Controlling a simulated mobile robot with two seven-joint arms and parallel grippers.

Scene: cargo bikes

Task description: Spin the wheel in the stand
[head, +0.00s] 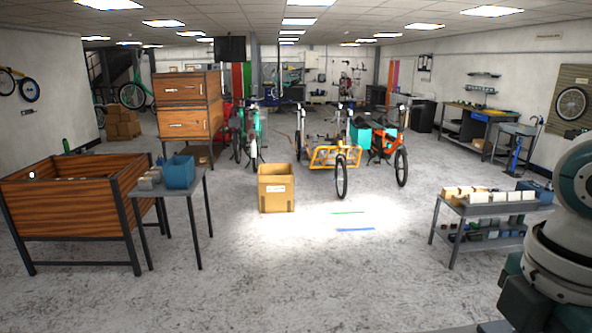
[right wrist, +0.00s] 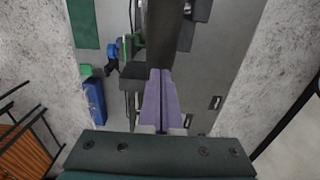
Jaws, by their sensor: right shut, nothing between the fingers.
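In the right wrist view my right gripper (right wrist: 160,76) has its two purple fingers together, with nothing between them. A dark upright band (right wrist: 165,32), perhaps the tyre of the wheel in the stand, lies just beyond the fingertips. I cannot tell whether they touch it. A grey surface (right wrist: 220,62) with dark slots lies below. The stand itself is not clear; a blue knob (right wrist: 112,48) and a green part beside the band may belong to it. In the head view only my right arm shows at the right edge. My left gripper is not in view.
A blue object (right wrist: 94,101) lies left of the fingers. In the head view a grey cart (head: 490,209) with boxes stands at the right, a cardboard box (head: 276,192) and several bikes in the middle, a wooden crate (head: 75,209) at the left. The floor in front is free.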

